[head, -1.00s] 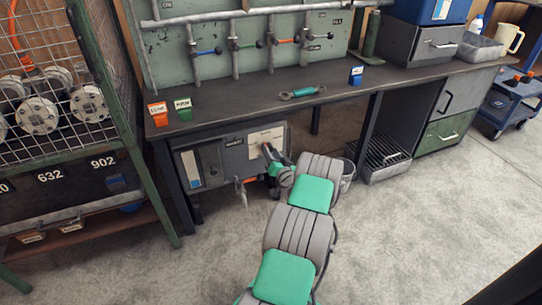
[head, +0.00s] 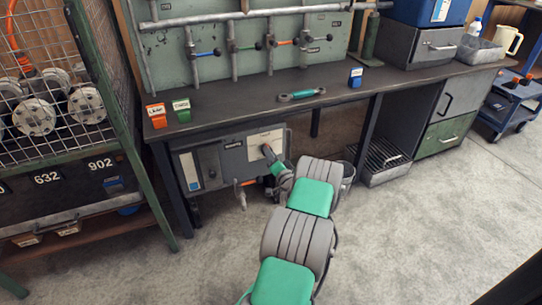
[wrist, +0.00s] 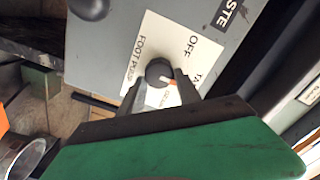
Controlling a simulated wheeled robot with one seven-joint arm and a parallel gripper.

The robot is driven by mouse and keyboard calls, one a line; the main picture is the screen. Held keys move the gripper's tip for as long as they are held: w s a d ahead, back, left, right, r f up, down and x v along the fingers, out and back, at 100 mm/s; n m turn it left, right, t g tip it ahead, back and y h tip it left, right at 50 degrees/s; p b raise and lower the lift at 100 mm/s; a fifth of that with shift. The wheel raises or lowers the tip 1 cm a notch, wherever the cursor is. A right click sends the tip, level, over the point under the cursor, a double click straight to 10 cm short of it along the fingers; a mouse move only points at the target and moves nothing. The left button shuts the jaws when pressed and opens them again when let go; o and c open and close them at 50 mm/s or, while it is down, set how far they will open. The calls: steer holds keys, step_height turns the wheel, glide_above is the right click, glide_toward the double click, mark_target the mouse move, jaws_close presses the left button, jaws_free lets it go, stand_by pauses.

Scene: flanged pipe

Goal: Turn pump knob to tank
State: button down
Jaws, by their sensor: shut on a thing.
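The pump knob is a small round black knob (wrist: 159,71) on a white label plate on the grey control box (head: 232,157) under the bench. In the wrist view the label reads "OFF", "FOOT PEDAL" and a partly hidden word starting "TA". A small orange mark shows at the knob's lower right, toward the right finger. My gripper (wrist: 160,86) is shut on the knob, one finger on each side. In the head view my gripper (head: 267,152) reaches the front of the box and hides the knob. Part of the label is behind the fingers.
A second black knob (wrist: 89,6) is on the same box. An orange-handled valve (head: 246,183) hangs below it. A green wire cage (head: 110,110) stands left; open floor lies in front.

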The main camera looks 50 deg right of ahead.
steer(key=c, duration=0.8)
jaws_free()
steer(key=shift+c, duration=0.2)
steer(key=p+v, duration=0.2)
steer(key=v, duration=0.5)
steer(key=shift+s+a, duration=0.2)
steer(key=shift+s, duration=0.15)
